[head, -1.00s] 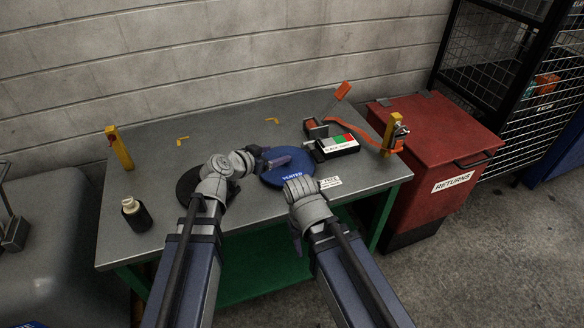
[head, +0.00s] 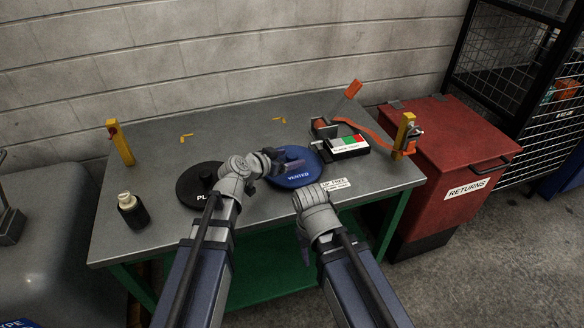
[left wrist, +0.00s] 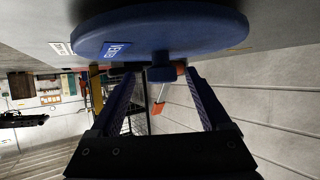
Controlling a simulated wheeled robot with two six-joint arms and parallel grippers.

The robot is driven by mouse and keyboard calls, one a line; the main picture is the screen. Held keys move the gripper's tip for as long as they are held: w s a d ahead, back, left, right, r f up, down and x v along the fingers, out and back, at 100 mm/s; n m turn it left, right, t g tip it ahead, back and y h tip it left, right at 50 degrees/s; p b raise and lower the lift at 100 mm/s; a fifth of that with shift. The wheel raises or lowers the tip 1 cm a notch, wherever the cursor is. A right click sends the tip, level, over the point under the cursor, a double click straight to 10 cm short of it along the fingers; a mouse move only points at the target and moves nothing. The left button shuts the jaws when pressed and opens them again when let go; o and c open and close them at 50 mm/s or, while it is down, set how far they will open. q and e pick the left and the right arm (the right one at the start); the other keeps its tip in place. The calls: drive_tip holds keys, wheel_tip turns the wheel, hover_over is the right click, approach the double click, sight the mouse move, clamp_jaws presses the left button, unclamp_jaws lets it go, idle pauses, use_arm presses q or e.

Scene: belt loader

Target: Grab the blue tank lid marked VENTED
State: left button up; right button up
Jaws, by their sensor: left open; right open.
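The round blue lid marked VENTED (head: 311,170) lies flat on the grey table, label toward me. My left gripper (head: 287,163) is open and low over the lid's left and middle part. In the left wrist view the blue lid (left wrist: 160,30) fills the top, and its small knob (left wrist: 160,73) shows at the gap between the open fingers of my left gripper (left wrist: 160,80). I cannot tell whether the fingers touch it. My right gripper (head: 304,252) is open and empty, below the table's front edge.
A black lid (head: 190,190) with a partly hidden label lies left of the blue one. A dark bottle (head: 133,212) and yellow post (head: 121,145) stand at the left. A box with green, white and red top (head: 345,145) sits close behind right. A red RETURNS bin (head: 440,150) stands beside the table.

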use_arm(q)
drive_tip(key=x, duration=0.1)
drive_tip(key=b+x, duration=0.1)
drive_tip(key=x, duration=0.3)
drive_tip(key=shift+w+r+b, duration=0.2)
drive_tip(key=shift+w+b, duration=0.05)
drive_tip(key=shift+b, duration=0.15)
drive_tip(key=shift+s, duration=0.1)
drive_tip(key=shift+c, duration=0.2)
clamp_jaws()
